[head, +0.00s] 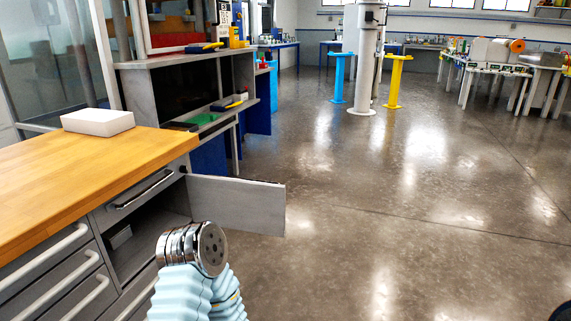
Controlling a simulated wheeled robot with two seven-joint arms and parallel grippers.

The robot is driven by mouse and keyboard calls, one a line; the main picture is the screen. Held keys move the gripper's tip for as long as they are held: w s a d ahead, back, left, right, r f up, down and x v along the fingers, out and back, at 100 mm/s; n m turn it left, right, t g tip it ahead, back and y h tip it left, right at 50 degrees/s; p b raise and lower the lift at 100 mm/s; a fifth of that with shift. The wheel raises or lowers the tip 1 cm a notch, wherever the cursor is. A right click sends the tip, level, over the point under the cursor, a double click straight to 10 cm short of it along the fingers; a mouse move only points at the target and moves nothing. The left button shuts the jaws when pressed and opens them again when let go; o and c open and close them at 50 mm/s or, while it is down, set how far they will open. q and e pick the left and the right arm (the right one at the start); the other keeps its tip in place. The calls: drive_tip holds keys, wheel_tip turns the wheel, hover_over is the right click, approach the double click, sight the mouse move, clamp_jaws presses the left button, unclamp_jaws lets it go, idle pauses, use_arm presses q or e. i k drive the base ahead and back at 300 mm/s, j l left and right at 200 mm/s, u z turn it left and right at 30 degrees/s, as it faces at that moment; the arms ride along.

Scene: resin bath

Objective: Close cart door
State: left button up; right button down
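The cart (85,205) stands at the left, with a wooden top and grey drawers with light bar handles. Its grey cart door (235,203) stands open, swung out to the right from the cart's far corner, its flat panel facing me. The open compartment (135,245) behind it shows a dark inside with a small light box-like part. A pale blue ribbed arm part of mine with a chrome round end (195,250) rises from the bottom, in front of the compartment and left of the door's free edge. It appears apart from the door. No gripper fingers show.
A white block (97,122) lies on the cart top. A grey workbench (190,60) with tools stands behind the cart. The floor right of the door is clear. Blue (338,78) and yellow (395,80) stands flank a white column farther back.

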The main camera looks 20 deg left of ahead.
sight(247, 205)
drive_tip(key=i+u, duration=0.25)
drive_tip(key=i, duration=0.2)
drive_tip(key=i+l+u, duration=0.25)
drive_tip(key=i, duration=0.2)
